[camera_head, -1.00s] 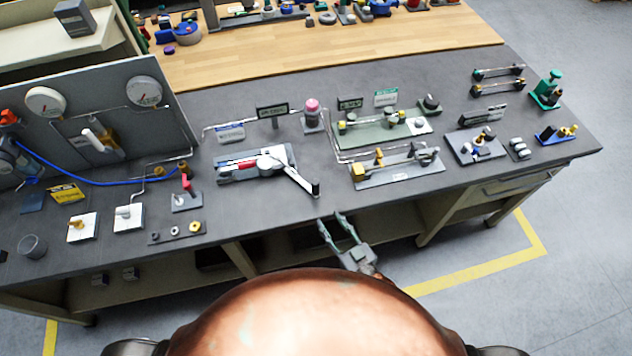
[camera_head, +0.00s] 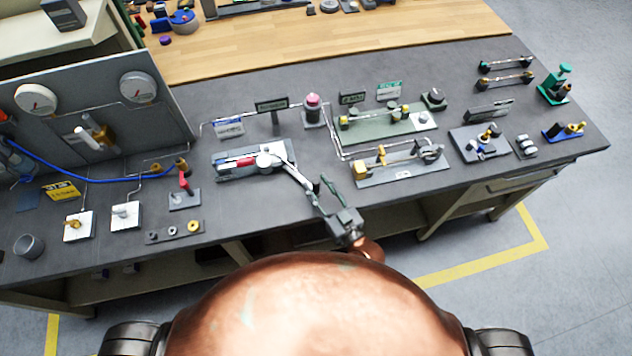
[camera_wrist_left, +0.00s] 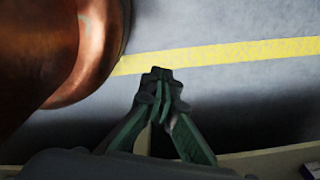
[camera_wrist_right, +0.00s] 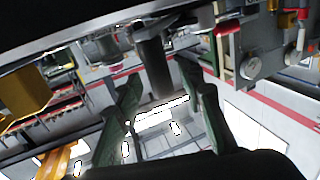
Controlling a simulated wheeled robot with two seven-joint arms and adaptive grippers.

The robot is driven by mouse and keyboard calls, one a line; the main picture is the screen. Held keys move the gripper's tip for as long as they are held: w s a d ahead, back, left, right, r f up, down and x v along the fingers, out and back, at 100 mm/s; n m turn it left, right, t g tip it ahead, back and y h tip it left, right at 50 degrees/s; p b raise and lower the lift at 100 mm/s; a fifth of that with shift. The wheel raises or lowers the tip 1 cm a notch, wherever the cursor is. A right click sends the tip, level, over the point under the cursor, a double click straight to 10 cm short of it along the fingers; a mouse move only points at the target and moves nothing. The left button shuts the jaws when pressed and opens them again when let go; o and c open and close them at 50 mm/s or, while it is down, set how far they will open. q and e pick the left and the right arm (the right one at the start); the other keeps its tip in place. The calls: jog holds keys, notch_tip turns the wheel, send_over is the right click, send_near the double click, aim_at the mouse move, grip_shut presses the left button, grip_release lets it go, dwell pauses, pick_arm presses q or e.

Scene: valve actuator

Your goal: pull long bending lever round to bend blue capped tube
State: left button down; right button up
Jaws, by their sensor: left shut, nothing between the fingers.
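The long bending lever (camera_head: 297,175) is a pale arm slanting toward the table's front edge from the bender (camera_head: 227,170), which carries a red part. My right gripper (camera_head: 317,184) is open at the lever's free end. In the right wrist view, a dark upright handle (camera_wrist_right: 154,65) stands ahead of and between the open fingers (camera_wrist_right: 163,93); I cannot tell whether either finger touches it. I cannot make out a blue cap on the tube. My left gripper (camera_wrist_left: 161,76) is shut and empty over the floor, out of the head view.
To the right of the lever stands a grey fixture plate (camera_head: 400,172) with brass fittings. A red-handled valve (camera_head: 185,190) and a small strip with rings (camera_head: 175,232) lie to the left. The bench front between the strip and my right gripper is clear.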

jog(key=shift+w+a, duration=0.35)
jog(key=shift+w, duration=0.15)
jog(key=shift+c, duration=0.7)
grip_shut()
